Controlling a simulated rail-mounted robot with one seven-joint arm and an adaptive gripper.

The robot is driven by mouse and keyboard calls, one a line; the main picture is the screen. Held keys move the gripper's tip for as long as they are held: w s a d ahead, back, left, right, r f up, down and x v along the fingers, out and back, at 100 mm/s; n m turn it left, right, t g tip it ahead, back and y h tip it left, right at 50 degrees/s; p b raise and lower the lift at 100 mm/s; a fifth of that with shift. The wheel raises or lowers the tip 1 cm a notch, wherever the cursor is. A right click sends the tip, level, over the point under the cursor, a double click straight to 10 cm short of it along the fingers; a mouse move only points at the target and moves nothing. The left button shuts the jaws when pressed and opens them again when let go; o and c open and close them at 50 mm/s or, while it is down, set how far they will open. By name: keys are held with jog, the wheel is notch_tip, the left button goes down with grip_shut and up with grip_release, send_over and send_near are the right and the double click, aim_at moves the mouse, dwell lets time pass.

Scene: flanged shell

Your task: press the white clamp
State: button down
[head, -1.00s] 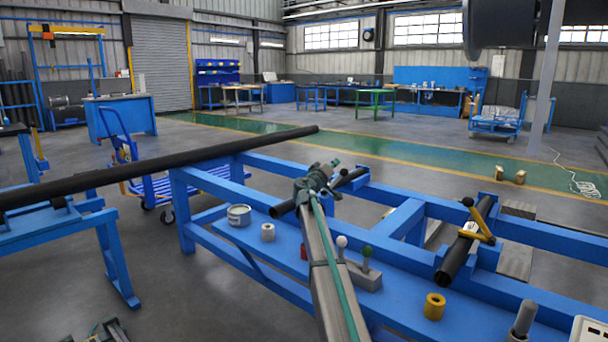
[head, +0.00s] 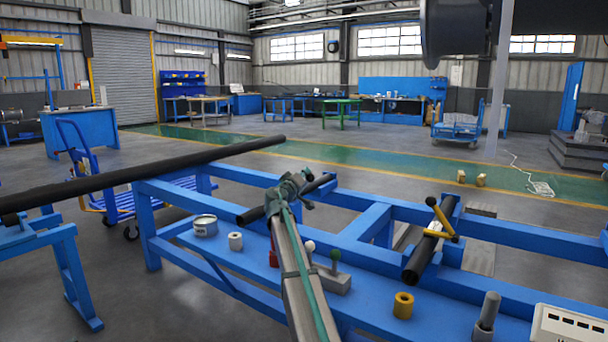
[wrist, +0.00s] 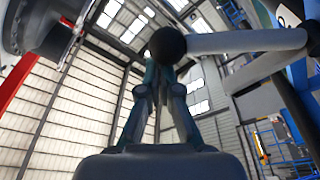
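A clamp (head: 441,220) with yellow arms, a black knob and a small white part sits across a black pipe (head: 418,262) on the right of the blue frame. I cannot tell for sure that it is the white clamp. My gripper (wrist: 158,74) shows in the wrist view with its fingers pointing up the picture. A dark ball (wrist: 167,45) on a pale rod (wrist: 245,41) crosses in front of the fingertips and partly hides them. I cannot tell whether they touch.
A grey beam (head: 296,275) with a teal strip ends over the blue frame. White-knobbed (head: 310,246) and green-knobbed (head: 335,255) levers stand beside it. A tin (head: 205,226) and a yellow ring (head: 403,305) sit on the lower shelf. A long black pipe (head: 130,180) lies left.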

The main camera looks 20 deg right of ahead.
jog(key=shift+s+d+f, duration=0.15)
jog(key=shift+d+f, duration=0.05)
notch_tip(320, 180, up, 4)
jog(key=w+f, duration=0.1)
jog(key=w, duration=0.1)
jog(key=w+a+p+v, duration=0.1)
jog(key=p+v, duration=0.2)
jog(key=v, duration=0.7)
jog(key=shift+s+a+r+p, duration=0.15)
jog(key=shift+a+r+p, duration=0.05)
jog(key=shift+p, duration=0.1)
